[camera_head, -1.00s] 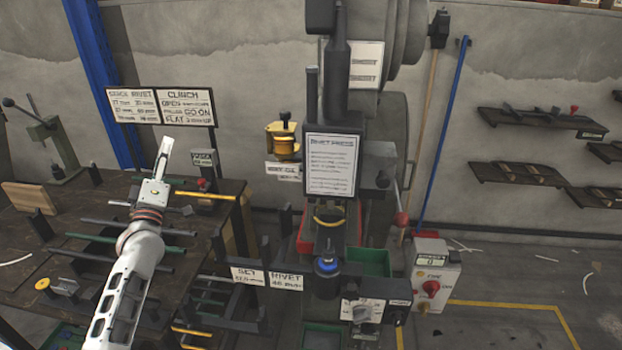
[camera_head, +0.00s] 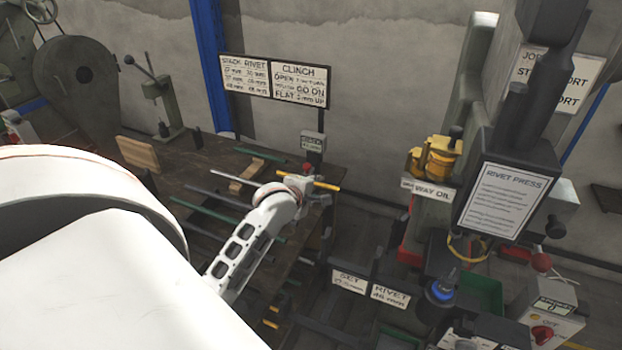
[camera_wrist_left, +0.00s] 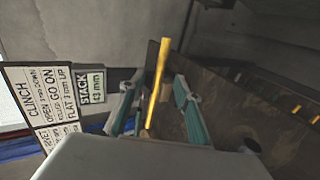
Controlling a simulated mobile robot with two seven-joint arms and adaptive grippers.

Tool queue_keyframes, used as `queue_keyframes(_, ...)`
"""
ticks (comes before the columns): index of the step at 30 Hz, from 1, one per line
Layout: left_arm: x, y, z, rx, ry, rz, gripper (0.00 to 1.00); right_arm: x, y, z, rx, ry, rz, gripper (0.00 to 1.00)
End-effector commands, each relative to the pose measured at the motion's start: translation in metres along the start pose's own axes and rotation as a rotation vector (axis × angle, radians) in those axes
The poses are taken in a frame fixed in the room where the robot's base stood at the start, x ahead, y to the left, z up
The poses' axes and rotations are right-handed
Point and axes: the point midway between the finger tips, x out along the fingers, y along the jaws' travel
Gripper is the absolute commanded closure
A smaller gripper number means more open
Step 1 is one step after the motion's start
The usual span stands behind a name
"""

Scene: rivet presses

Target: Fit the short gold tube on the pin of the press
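In the left wrist view the gold tube (camera_wrist_left: 157,90) stands between the two teal-padded fingers of my left gripper (camera_wrist_left: 160,106), which are spread with gaps on either side. In the head view my left gripper (camera_head: 303,180) is at the tube's left end, its fingers small and partly hidden. The rivet press stands at right. Its blue-collared post (camera_head: 443,288), with a thin dark pin on top, shows below the press head. My right gripper is not in view.
A STACK sign (camera_head: 312,142) stands close behind the gripper. Green and dark tubes (camera_head: 204,208) lie along the bench. SET and RIVET signs (camera_head: 390,293) stand in front of the press. A green bin (camera_head: 480,293) sits beside the post.

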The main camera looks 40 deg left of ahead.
Motion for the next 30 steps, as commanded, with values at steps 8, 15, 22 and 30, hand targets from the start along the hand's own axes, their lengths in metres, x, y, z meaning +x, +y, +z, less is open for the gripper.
queue_keyframes(8, 0.024, -0.001, 0.000, -0.004, 0.004, -0.005, 0.67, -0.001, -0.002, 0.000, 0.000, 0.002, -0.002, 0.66)
queue_keyframes(15, 0.052, -0.001, 0.009, -0.001, 0.004, -0.005, 0.67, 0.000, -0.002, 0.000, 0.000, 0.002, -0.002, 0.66)
queue_keyframes(22, 0.074, -0.001, 0.011, -0.004, 0.003, -0.005, 0.67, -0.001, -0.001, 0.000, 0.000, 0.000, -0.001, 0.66)
queue_keyframes(30, 0.077, -0.002, 0.011, -0.005, 0.003, -0.004, 0.67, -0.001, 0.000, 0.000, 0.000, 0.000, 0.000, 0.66)
